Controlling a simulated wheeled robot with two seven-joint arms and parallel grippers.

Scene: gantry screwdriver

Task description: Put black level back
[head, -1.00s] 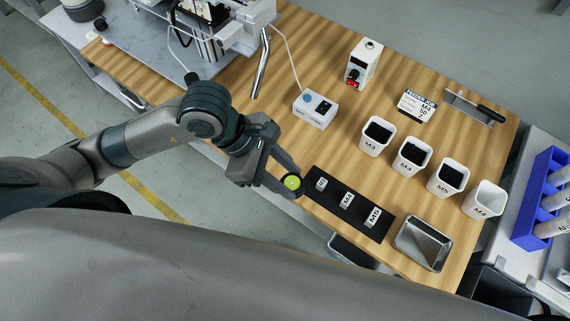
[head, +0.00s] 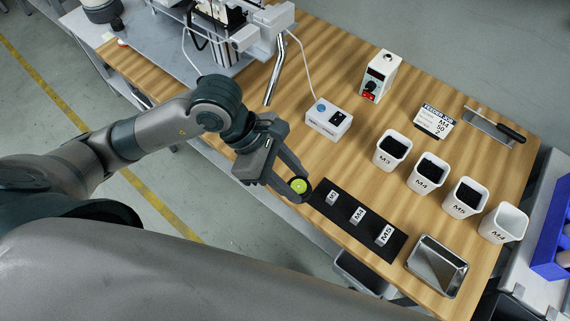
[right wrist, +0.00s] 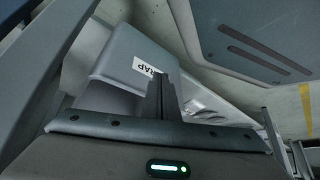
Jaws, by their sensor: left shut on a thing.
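The black level (head: 299,186) is a small round black piece with a yellow-green vial on top. My left gripper (head: 300,187) is shut on it, near the table's front edge in the head view. The level is just left of the black mat (head: 345,232), which bears small blocks marked with sizes such as M5. Whether the level touches the table is hard to tell. My right gripper (right wrist: 163,98) shows only in the right wrist view; its fingers look together and empty.
Several white bins (head: 392,150) stand right of the mat, with a metal tray (head: 437,266) at the front edge. A small switch box (head: 328,119) and a white power unit (head: 379,76) stand behind. In the right wrist view, a grey bin (right wrist: 125,60) has a partly hidden label.

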